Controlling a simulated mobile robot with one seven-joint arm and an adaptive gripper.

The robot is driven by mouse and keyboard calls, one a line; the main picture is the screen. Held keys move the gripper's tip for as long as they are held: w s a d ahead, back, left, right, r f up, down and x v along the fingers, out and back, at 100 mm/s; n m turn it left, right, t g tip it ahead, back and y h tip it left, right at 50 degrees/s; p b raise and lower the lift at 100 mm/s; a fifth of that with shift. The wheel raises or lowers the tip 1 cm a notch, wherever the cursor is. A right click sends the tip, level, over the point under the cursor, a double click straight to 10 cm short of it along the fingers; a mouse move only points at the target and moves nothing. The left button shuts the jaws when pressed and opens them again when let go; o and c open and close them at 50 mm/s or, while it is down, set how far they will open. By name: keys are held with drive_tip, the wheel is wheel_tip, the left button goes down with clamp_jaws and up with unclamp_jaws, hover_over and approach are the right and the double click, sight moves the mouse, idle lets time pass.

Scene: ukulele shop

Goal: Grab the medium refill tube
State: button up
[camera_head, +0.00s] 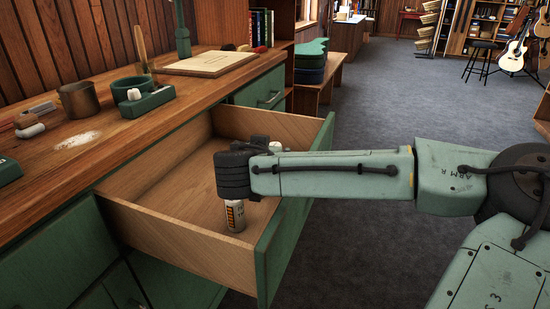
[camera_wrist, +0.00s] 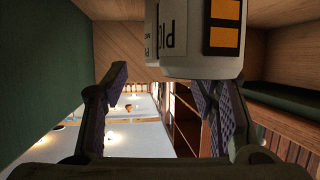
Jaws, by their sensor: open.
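A white tube (camera_head: 235,216) with an orange and black label stands upright in the open drawer, its upper part hidden by my gripper (camera_head: 236,178). In the wrist view the tube (camera_wrist: 200,45) is large at the top, right of the middle, with dark print and orange blocks. My gripper (camera_wrist: 160,95) shows there with its two padded fingers apart and nothing between the visible pads. The tube overlaps the right finger's side of the picture. I cannot tell whether gripper and tube touch, or the tube's size against others.
The wooden drawer (camera_head: 175,238) has a green front (camera_head: 268,255) and walls close around my gripper. The workbench (camera_head: 60,165) holds a brown cup (camera_head: 78,101), a green holder (camera_head: 147,101) and a wooden board (camera_head: 208,63). Carpeted floor (camera_head: 400,95) lies open behind.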

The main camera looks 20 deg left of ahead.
drive_tip(key=x, duration=0.4)
drive_tip(key=shift+w+f, duration=0.1)
drive_tip(key=shift+w, duration=0.15)
drive_tip(key=shift+c, duration=0.2)
drive_tip(key=c, duration=1.2)
